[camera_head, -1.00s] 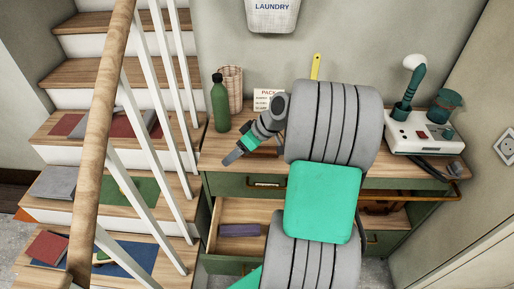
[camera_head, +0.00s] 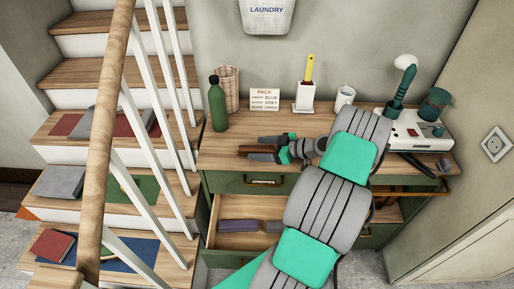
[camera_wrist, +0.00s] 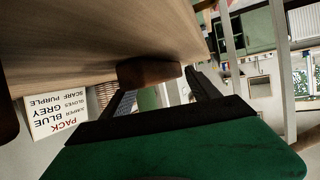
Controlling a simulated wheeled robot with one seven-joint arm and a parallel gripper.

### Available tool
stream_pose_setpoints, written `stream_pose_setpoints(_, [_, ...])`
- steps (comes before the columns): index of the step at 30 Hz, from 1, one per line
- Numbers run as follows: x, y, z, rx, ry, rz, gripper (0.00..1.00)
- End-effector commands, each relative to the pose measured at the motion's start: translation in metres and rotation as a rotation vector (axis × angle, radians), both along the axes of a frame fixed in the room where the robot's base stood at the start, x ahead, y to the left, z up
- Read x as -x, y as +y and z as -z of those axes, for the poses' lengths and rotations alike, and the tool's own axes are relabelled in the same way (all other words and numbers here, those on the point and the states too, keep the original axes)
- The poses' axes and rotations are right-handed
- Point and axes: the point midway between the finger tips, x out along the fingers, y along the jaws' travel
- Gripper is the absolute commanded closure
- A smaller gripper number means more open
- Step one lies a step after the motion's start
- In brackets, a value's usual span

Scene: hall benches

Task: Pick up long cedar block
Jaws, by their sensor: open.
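The long cedar block, a reddish-brown bar (camera_head: 248,149), lies on the wooden top of the green cabinet. My gripper (camera_head: 260,149) is open, its two fingers pointing left and lying on either side of the block's right part in the head view. In the wrist view the dark brown block end (camera_wrist: 148,73) shows between the spread fingertips of my gripper (camera_wrist: 160,92), against the wooden surface. I cannot tell whether either finger touches it. Part of the block is hidden by the fingers.
Below, an open drawer (camera_head: 228,242) holds a purple item (camera_head: 238,226). A stair railing (camera_head: 101,140) stands left.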

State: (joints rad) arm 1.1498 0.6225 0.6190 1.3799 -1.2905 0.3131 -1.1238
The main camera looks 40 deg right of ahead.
Motion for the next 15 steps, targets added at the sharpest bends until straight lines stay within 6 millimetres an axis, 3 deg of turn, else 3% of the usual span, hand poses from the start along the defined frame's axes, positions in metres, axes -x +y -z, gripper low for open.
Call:
stream_pose_setpoints(5, [-0.0002,-0.0004,0.0006,0.001,0.001,0.001,0.30])
stream_pose_setpoints(15, [0.0000,-0.0005,0.0004,0.001,0.001,0.000,0.58])
